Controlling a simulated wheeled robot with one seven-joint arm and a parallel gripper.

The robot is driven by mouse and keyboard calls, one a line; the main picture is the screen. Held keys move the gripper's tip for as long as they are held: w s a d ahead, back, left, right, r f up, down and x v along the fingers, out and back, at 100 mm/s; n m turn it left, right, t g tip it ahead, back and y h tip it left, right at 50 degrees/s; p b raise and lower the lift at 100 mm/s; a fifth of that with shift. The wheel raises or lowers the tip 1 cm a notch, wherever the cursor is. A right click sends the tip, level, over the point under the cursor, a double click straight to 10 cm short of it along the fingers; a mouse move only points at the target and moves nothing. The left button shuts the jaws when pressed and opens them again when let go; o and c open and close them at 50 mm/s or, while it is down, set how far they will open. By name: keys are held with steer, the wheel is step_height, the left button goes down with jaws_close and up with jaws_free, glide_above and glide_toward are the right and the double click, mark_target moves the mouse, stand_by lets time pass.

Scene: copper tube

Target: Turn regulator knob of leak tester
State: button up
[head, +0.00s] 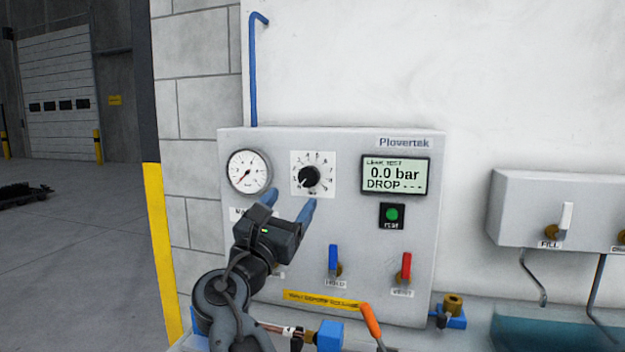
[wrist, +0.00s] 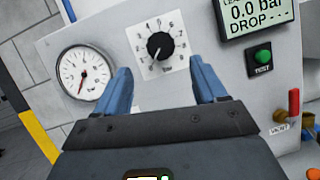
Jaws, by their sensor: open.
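The regulator knob (head: 310,177) is a small round black knob on a white numbered dial on the grey leak tester panel (head: 360,240). In the wrist view the knob (wrist: 160,46) sits ahead of and between the two blue fingers, its pointer toward the lower left. My gripper (head: 288,205) is open and empty, in front of the panel just below the knob; the wrist view shows its fingers (wrist: 160,78) apart. The fingers do not visibly touch the knob. The display (head: 396,175) reads 0.0 bar and DROP with dashes.
A pressure gauge (head: 249,171) is left of the knob. A green button (head: 391,214), a blue HOLD lever (head: 333,260) and a red lever (head: 406,267) are to the right. An orange-handled tool (head: 371,321) and a copper tube (head: 275,328) are below.

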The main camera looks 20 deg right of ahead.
mark_target(307, 179)
steer(key=p+x, duration=0.1)
steer(key=x, duration=0.6)
steer(key=shift+w+d+r, duration=0.15)
steer(key=shift+d, duration=0.1)
steer(key=c, duration=1)
steer(key=shift+c, duration=0.2)
